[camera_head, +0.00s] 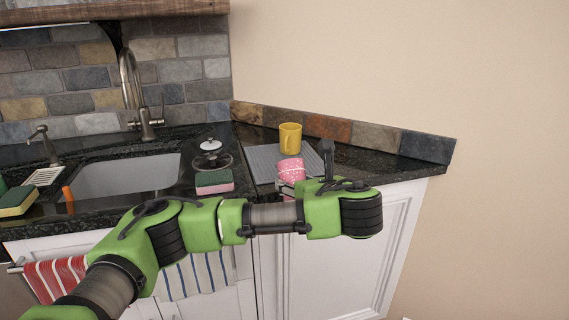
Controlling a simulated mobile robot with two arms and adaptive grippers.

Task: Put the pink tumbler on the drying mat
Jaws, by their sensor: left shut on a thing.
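The pink tumbler (291,170) has a white pattern and shows just beyond the end of my left arm, at the near side of the drying mat. My left gripper (294,184) is shut on the tumbler; the arm hides most of its fingers and the tumbler's lower part. The grey drying mat (262,163) lies on the dark counter to the right of the sink. I cannot tell whether the tumbler touches the mat. My right gripper does not show.
A yellow mug (290,137) stands at the mat's far side. A pot lid (211,156) and a pink-and-green sponge (214,181) lie left of the mat by the sink (125,176). A stone backsplash (375,137) bounds the counter behind.

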